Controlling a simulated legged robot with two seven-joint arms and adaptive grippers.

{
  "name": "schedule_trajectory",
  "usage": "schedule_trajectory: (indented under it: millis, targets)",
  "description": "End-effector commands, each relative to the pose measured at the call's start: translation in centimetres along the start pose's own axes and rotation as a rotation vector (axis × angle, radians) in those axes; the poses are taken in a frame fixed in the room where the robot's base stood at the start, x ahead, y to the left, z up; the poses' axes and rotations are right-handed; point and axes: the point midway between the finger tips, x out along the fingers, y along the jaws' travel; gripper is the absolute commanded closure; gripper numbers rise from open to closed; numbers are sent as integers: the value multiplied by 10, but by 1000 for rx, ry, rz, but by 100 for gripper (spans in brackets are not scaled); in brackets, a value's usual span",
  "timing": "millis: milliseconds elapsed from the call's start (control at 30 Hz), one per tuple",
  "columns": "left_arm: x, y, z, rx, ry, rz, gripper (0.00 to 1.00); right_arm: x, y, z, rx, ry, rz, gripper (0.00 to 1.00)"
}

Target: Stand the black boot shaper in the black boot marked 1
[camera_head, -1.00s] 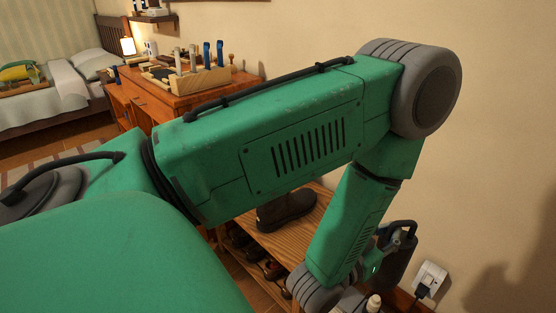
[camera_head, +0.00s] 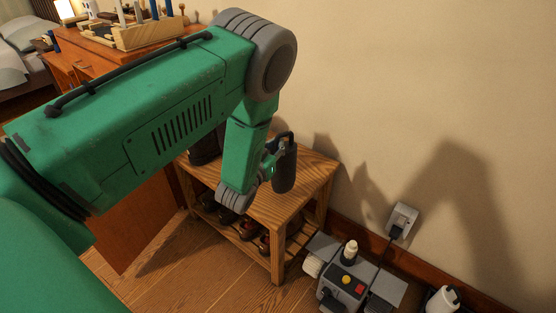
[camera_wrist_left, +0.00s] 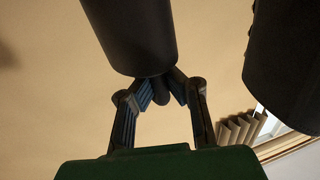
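The black boot shaper (camera_head: 286,172) is a dark rounded cylinder, held off the bench top near its right end. My left gripper (camera_wrist_left: 161,92) is shut on it; in the left wrist view the blue-padded fingers close at the end of the shaper (camera_wrist_left: 135,35). A dark boot (camera_head: 204,150) stands on the bench, left of the shaper, mostly hidden behind my left arm. Its mark and opening do not show. Another large dark shape (camera_wrist_left: 290,65) fills the right of the wrist view; I cannot tell what it is. My right gripper is not in view.
The wooden bench (camera_head: 262,209) has shoes (camera_head: 245,229) on its lower shelf and stands against the wall. A grey device (camera_head: 345,285) with a white bottle is right of it, below a wall socket (camera_head: 402,219). A desk (camera_head: 88,66) is at the back left.

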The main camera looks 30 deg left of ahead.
Motion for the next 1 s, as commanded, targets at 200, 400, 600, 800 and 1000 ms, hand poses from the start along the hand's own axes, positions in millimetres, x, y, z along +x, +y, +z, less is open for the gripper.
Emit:
schedule_trajectory:
  millis: [200, 400, 600, 800, 1000]
  targets:
    - [0, 2, 30, 2, 0, 1, 100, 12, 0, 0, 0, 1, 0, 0]
    - [0, 1, 35, 0, 1, 1, 100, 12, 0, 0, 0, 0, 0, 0]
    - [0, 1, 38, 0, 1, 0, 100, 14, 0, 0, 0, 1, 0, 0]
    - [0, 1, 37, 0, 0, 0, 74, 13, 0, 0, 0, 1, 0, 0]
    - [0, 1, 36, 0, 0, 1, 74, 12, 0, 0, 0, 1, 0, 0]
